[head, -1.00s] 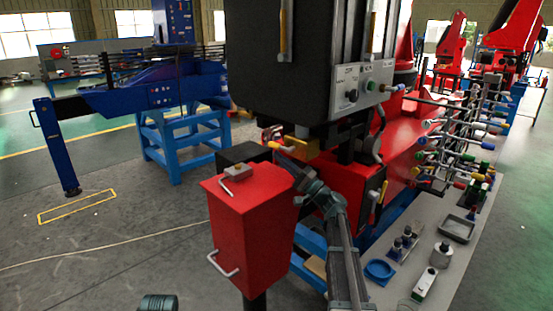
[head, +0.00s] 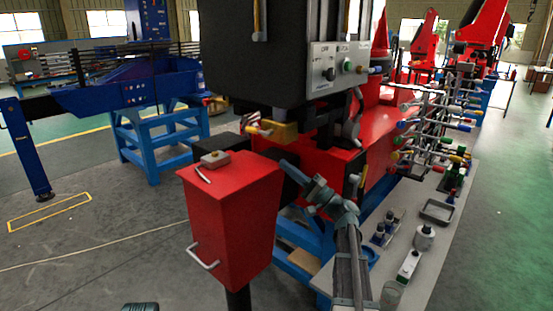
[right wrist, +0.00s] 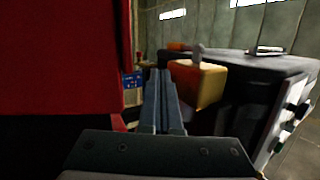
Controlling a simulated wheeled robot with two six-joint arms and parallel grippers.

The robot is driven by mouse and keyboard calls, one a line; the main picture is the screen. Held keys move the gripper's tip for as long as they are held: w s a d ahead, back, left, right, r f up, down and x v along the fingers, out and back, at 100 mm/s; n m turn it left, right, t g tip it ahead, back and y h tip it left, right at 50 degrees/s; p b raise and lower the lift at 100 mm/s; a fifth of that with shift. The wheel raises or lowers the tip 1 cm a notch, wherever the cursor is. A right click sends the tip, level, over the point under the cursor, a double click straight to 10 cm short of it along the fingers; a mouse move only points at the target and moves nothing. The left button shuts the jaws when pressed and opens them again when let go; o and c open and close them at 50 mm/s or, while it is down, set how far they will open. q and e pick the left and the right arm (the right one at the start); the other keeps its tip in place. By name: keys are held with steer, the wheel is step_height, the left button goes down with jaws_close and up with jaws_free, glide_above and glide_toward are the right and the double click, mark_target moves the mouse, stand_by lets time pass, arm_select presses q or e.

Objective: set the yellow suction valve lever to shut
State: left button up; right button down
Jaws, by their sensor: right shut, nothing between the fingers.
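The yellow valve block (head: 284,133) is below the black cabinet in the head view, with a short yellow-orange lever (head: 258,129) pointing left from it. In the right wrist view the block (right wrist: 197,84) is just right of and beyond my fingers, with a grey stem on top and an orange piece (right wrist: 177,46) behind it. My right gripper (right wrist: 160,78) is shut and empty, apart from the block.
A red box with handles (head: 230,215) stands in front of the valve. The black cabinet (head: 265,60) overhangs it. A bench (head: 400,270) with bottles and a tray is at the right. Open floor is at the left.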

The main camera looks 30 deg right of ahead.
mark_target(258, 131)
steer(key=s+a+r+m+h+p, duration=0.1)
steer(key=s+a+m+h+p, duration=0.2)
steer(key=m, duration=0.9)
steer(key=a+r+m+h+p, duration=0.1)
steer(key=m+h+p, duration=0.35)
steer(key=m, duration=0.75)
steer(key=shift+g+y, duration=0.35)
steer(key=shift+g, duration=0.05)
steer(key=p+x, duration=0.2)
steer(key=x, duration=0.7)
steer(key=shift+w+a, duration=0.15)
steer(key=shift+w, duration=0.05)
steer(key=shift+w+r+p, duration=0.15)
steer(key=shift+r+p, duration=0.4)
steer(key=shift+p, duration=0.05)
steer(key=shift+w+r+p, duration=0.15)
steer(key=shift+r+p, duration=1)
steer(key=shift+r, duration=0.25)
steer(key=shift+p, duration=0.3)
